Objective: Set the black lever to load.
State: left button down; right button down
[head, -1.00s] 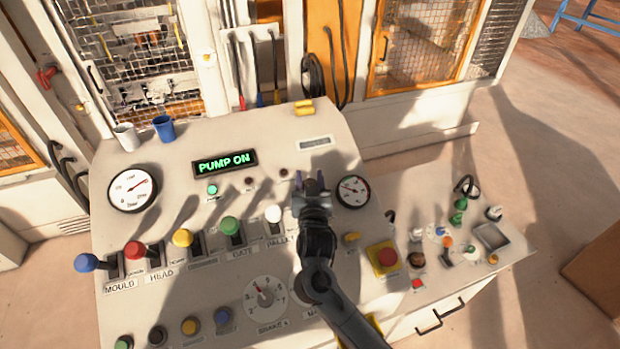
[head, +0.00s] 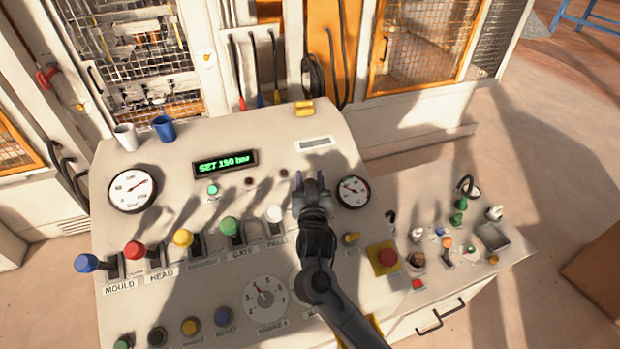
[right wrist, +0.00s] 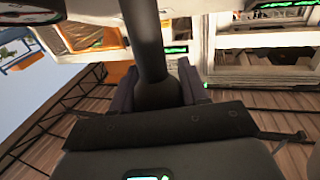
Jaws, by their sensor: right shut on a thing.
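My right gripper (head: 311,184) is over the right part of the sloped control panel (head: 330,150), just left of the right-hand gauge. In the right wrist view its dark fingers (right wrist: 157,88) are closed around a black stem with a wider end, which looks like the black lever (right wrist: 150,40). In the head view my gripper and arm hide this lever and its label, so its position cannot be read. The display (head: 225,163) shows green text that looks like "SET 190 bar". My left gripper is not in view.
Left of my arm stand levers with blue (head: 86,263), red (head: 135,250), yellow (head: 182,238), green (head: 229,226) and white (head: 274,214) knobs. A red button (head: 387,257) is to the right. Two mugs (head: 163,128) stand at the panel's top left edge.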

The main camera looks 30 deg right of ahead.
jog(key=shift+a+f, duration=0.25)
jog(key=shift+f, duration=0.55)
jog(key=c, duration=0.8)
grip_release()
jog(key=shift+c, duration=0.2)
jog(key=shift+o, duration=1.1)
jog(key=shift+s+a, duration=0.15)
jog(key=shift+o, duration=0.2)
jog(key=shift+r, duration=0.25)
jog(key=b+v, duration=0.2)
jog(key=v, duration=0.8)
jog(key=shift+s, duration=0.3)
